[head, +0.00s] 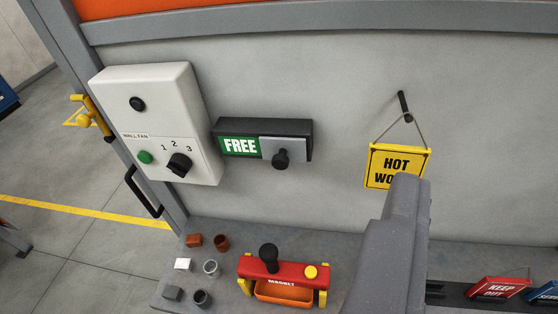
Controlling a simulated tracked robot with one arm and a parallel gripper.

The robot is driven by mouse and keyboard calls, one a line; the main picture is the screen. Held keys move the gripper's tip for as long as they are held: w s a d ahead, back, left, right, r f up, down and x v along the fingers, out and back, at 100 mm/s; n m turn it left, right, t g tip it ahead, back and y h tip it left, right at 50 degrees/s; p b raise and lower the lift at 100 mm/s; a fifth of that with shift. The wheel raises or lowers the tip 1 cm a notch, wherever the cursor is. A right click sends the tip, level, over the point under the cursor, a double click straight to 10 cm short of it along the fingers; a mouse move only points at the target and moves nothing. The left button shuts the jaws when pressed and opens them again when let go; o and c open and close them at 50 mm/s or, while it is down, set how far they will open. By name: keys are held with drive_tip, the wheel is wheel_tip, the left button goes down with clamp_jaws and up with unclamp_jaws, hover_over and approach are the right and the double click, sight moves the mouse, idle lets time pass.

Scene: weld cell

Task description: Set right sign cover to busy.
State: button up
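The sign (225,128) is a dark box on the grey wall, right of the white control box. Its left half shows a green panel reading FREE (240,146). A grey sliding cover (270,146) with a black knob (281,158) sits over the right half and hides what is under it. My gripper (408,190) shows as a grey shape at the lower right, below and right of the sign and well apart from the knob. It overlaps the yellow sign in the picture. Its separate fingers cannot be made out.
A white control box (165,95) with a black dial (179,164) and green button stands left. A yellow HOT WORK sign (398,160) hangs from a peg. Below, the bench (215,238) holds small blocks, cups and a red magnet tool (290,272). The wall before the sign is clear.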

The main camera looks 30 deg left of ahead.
drive_tip(key=w+a+f+n+g+y+p, duration=0.1)
drive_tip(key=w+a+f+n+y+p, duration=0.1)
drive_tip(key=w+a+f+p, duration=0.55)
drive_tip(key=n+g+y+p, duration=0.1)
drive_tip(key=g+y+p, duration=0.1)
approach(280, 163)
drive_tip(key=shift+t, duration=0.3)
drive_tip(key=shift+p+x, duration=1.3)
drive_tip(key=shift+x, duration=3.4)
drive_tip(key=shift+s+f, duration=0.1)
drive_tip(key=shift+f, duration=0.1)
clamp_jaws()
